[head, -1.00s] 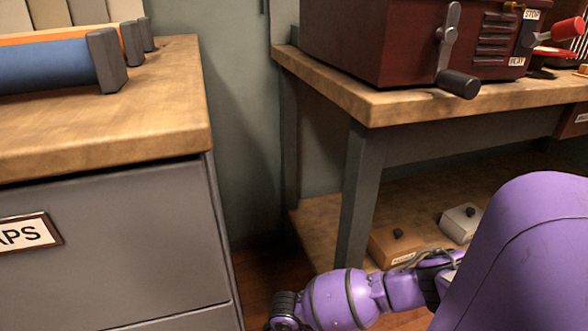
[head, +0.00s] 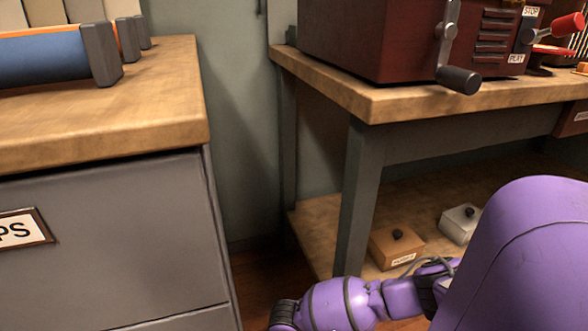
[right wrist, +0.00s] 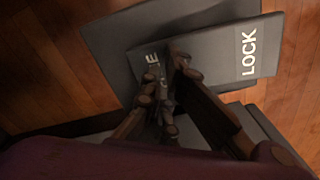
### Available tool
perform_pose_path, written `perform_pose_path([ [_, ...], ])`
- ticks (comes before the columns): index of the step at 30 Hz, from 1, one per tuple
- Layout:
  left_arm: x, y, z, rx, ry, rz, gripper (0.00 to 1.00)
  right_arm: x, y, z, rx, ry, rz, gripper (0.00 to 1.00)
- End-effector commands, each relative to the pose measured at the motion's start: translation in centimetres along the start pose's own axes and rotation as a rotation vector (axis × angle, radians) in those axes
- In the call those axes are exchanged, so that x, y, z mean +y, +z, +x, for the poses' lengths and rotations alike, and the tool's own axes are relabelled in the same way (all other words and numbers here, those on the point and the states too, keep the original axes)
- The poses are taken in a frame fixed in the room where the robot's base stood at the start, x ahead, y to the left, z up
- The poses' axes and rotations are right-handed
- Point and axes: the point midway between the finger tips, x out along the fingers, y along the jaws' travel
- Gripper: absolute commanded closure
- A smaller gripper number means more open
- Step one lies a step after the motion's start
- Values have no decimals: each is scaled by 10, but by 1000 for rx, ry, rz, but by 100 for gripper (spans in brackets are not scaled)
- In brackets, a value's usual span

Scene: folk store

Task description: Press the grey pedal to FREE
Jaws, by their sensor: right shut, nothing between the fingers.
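The grey pedal (right wrist: 215,60) shows in the right wrist view above a wooden floor, as a flat plate with white lettering. LOCK is readable at its right end. At the other end only an E shows; the rest of that word is hidden behind my fingers. My right gripper (right wrist: 166,72) is shut and empty, with its fingertips over the E end. I cannot tell whether they touch the plate. In the head view my purple right arm reaches down and its gripper is out of frame. My left gripper is not in view.
A wooden workbench (head: 400,103) with a dark red cranked machine (head: 390,40) stands at the right. Small boxes (head: 397,247) sit on its lower shelf. A grey drawer cabinet (head: 110,235) stands at the left, with a narrow gap between.

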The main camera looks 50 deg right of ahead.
Motion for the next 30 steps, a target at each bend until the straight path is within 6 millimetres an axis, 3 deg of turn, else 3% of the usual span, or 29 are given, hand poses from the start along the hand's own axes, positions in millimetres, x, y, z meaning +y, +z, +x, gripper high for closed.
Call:
perform_pose_path([
  [9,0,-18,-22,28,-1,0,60,0,-1,-27,2,1,0,100],
  [19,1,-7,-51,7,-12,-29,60,1,-1,-61,3,2,0,100],
  [30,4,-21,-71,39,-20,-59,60,0,-1,-92,2,0,0,100],
])
